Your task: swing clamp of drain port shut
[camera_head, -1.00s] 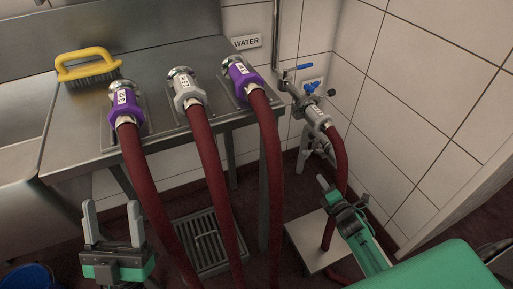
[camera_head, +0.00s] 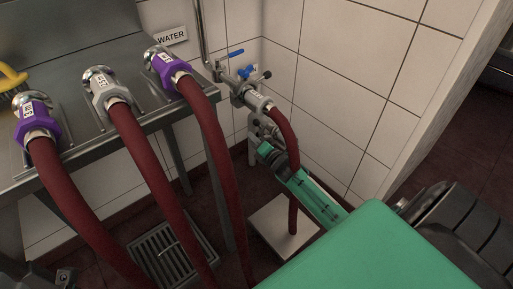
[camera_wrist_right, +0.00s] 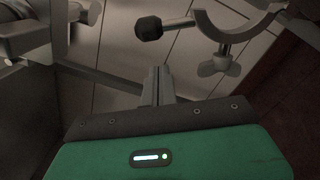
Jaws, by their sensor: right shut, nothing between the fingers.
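My right gripper (camera_head: 265,150) is shut and empty, low beside the pipework in the corner. In the right wrist view its closed fingers (camera_wrist_right: 158,85) point up at the middle. Ahead and to the right there, a curved metal clamp half (camera_wrist_right: 232,30) hangs open, with a black knob (camera_wrist_right: 149,28) on its left arm and a wing nut below. The fingertips appear apart from it. Metal port parts (camera_wrist_right: 40,38) show at the upper left, cut by the frame edge. In the head view the port and clamp (camera_head: 264,128) are small and partly hidden by my gripper.
A grey hose coupling (camera_head: 252,98) with a red hose (camera_head: 285,140) sits just above my right gripper. Blue-handled valves (camera_head: 236,53) are on the wall pipe. Several red hoses run from the steel table (camera_head: 205,103). A floor grate (camera_head: 172,247) and pale slab (camera_head: 270,222) lie below.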

